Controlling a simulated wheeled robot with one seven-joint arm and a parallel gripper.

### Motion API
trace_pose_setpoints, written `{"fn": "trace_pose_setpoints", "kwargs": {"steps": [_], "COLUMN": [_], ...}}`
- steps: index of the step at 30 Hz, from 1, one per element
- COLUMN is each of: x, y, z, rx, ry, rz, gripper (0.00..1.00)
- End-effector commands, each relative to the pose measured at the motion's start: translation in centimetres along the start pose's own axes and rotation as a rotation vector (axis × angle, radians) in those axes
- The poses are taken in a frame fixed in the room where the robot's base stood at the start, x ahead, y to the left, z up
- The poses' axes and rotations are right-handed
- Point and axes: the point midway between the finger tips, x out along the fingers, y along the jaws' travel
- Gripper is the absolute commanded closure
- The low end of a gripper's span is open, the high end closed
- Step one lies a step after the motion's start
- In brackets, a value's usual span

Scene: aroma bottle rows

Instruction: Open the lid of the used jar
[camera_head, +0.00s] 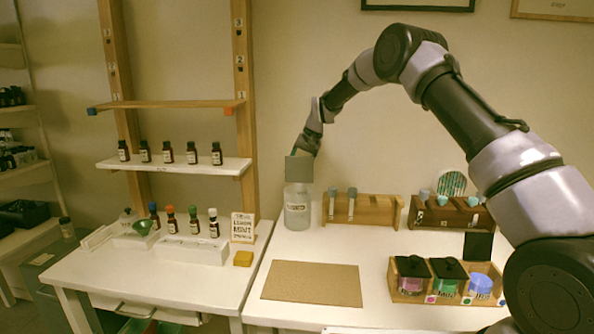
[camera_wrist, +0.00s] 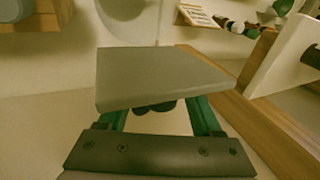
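The used jar (camera_head: 297,212) is a clear glass jar with a white label, upright near the back left of the right table. Its grey square lid (camera_head: 299,170) stands raised above the mouth with its flat face towards the head camera. In the wrist view the lid (camera_wrist: 165,75) fills the middle, with a dark knob under its near edge. My gripper (camera_wrist: 155,112) has green fingers standing apart on either side of that knob, with gaps visible. The fingertips are hidden behind the lid. Part of the clear jar shows at the top of the wrist view.
A wooden rack (camera_head: 365,212) with grey-topped tubes stands right of the jar. A brown mat (camera_head: 312,283) lies in front. Small bottles and a sign (camera_head: 243,227) stand on the left table.

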Motion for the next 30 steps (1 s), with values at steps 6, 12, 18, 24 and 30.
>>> {"fn": "trace_pose_setpoints", "kwargs": {"steps": [6, 12, 18, 24, 30], "x": [-2.3, -6.5, -9.6, -10.8, -10.8], "y": [-0.1, 0.0, 0.0, 0.0, 0.0], "z": [-0.1, -0.1, -0.1, 0.0, 0.0], "rx": [0.0, 0.0, 0.0, 0.0, 0.0], "ry": [0.004, 0.004, 0.002, 0.001, 0.0], "rz": [-0.001, -0.001, -0.001, 0.0, 0.0], "gripper": [0.33, 0.33, 0.33, 0.33, 0.33]}}
